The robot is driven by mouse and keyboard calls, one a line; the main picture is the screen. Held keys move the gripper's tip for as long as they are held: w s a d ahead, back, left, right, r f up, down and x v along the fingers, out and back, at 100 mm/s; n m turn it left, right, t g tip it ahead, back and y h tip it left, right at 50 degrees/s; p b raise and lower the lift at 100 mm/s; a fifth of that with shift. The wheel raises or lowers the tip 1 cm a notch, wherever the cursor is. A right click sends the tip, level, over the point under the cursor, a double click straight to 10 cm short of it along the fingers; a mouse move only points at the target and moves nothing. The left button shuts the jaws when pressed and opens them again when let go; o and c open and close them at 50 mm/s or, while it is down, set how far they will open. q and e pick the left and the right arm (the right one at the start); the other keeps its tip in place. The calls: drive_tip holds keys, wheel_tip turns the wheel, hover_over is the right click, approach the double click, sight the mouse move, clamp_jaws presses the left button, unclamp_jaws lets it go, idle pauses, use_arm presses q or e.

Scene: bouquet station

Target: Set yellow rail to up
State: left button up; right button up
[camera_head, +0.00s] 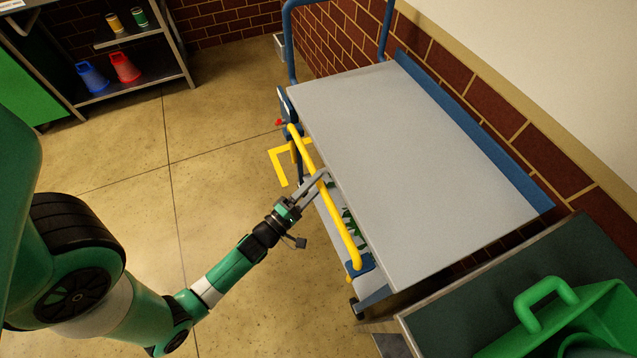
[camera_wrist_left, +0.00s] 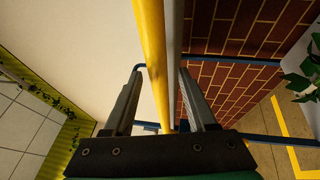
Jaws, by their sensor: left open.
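The yellow rail (camera_head: 336,217) is a bent tube along the left long side of a cart. Its ends meet blue brackets near the cart's corners. I cannot tell its exact height against the cart top (camera_head: 410,140). My left gripper (camera_head: 320,181) is open at the middle of the rail, close to the top's edge. In the left wrist view the rail (camera_wrist_left: 152,45) runs lengthwise between the two open fingers (camera_wrist_left: 160,75), and neither finger visibly closes on it. My right gripper is in neither view.
The cart has a blue push handle (camera_head: 288,45) at the back and a lower shelf with green leaves. A brick wall (camera_head: 480,90) borders its right side. A green bin (camera_head: 590,320) stands at front right. A shelf with buckets (camera_head: 124,68) stands back left. The floor (camera_head: 220,150) left of the cart is clear.

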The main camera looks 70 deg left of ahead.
use_arm(q)
drive_tip(key=shift+w+a+r, duration=0.1)
drive_tip(key=shift+w+a, duration=0.2)
drive_tip(key=shift+w, duration=0.2)
clamp_jaws()
idle(1.1)
